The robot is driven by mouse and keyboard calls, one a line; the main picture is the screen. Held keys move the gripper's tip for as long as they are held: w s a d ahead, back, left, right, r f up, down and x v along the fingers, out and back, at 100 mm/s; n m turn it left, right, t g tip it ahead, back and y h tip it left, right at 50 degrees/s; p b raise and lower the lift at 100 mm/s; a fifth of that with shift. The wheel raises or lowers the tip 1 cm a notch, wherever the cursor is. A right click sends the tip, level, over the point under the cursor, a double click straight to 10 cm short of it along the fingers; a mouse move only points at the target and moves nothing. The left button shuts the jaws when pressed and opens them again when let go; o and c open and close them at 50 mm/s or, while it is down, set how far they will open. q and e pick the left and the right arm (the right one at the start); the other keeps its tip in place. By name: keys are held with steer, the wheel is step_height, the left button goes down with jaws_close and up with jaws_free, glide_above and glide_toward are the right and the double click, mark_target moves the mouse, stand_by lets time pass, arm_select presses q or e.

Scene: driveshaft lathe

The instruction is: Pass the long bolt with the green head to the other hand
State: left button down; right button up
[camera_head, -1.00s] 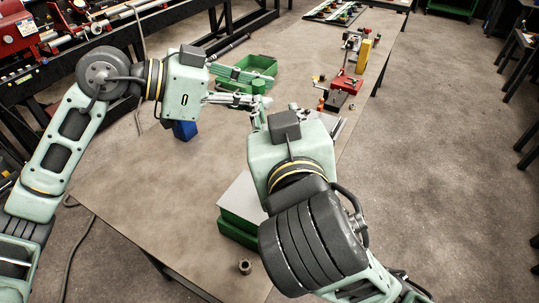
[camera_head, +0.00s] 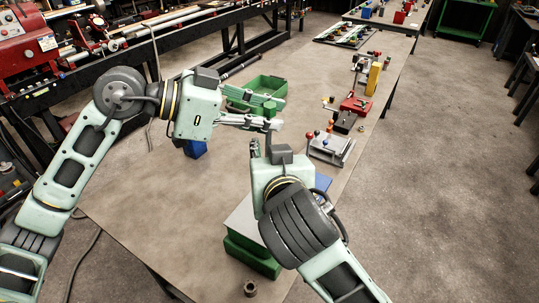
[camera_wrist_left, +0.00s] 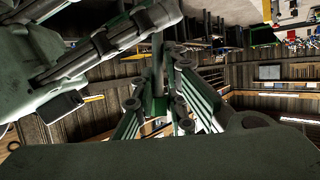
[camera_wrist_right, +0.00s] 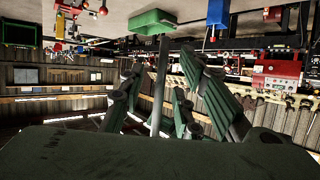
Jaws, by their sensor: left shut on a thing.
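The long bolt's green head (camera_head: 270,108) stands up just above the fingers of my left gripper (camera_head: 271,124), with the shank below partly hidden. My left gripper is shut on the bolt, and the shank (camera_wrist_left: 158,70) runs between its fingers in the left wrist view. My right gripper (camera_head: 256,148) is just below and nearer than the left one, apart from it in the head view. In the right wrist view, a grey shank (camera_wrist_right: 158,90) shows between its spread fingers, with gaps on both sides; contact is not visible.
A green bin (camera_head: 284,88) and a blue bin (camera_head: 196,149) stand on the table beyond and below the left arm. A grey fixture (camera_head: 333,147) with red knobs is at right. A green-sided block (camera_head: 250,257) is nearer. The table's left front is clear.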

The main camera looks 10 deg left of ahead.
steer(key=shift+w+a+f, duration=0.2)
steer(key=shift+w+f, duration=0.05)
steer(key=shift+w, duration=0.4)
steer(key=shift+c, duration=0.2)
jaws_close()
arm_select(q)
steer(key=c, duration=1.7)
jaws_free()
steer(key=shift+a, duration=0.1)
